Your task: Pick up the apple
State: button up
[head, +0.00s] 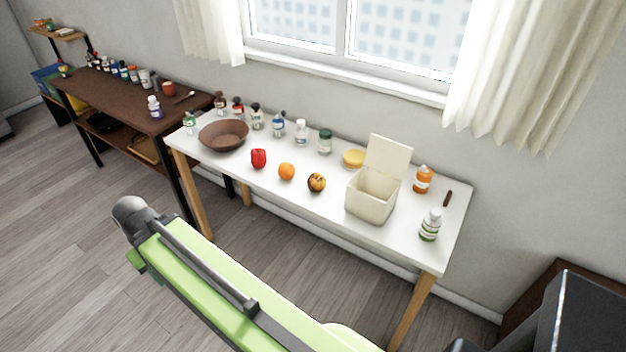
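An apple (316,182), mottled yellow and dark red, sits on the white table (330,205) in the head view. It stands near the middle of the table, left of an open cream box and right of an orange (286,172). A glossy red fruit or pepper (258,158) lies further left; it is too small to tell which. My green arm crosses the lower part of the picture, apart from the apple. I cannot make out my gripper's fingers in this view.
The cream box (369,205) stands with its lid up. A brown bowl (223,136) is at the table's left end. Several bottles line the back edge, and a white-green bottle (430,226) stands at the right front. The table in front of the apple is clear.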

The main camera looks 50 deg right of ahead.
aim_at(316, 182)
jog(key=i, duration=0.85)
jog(key=u, duration=0.05)
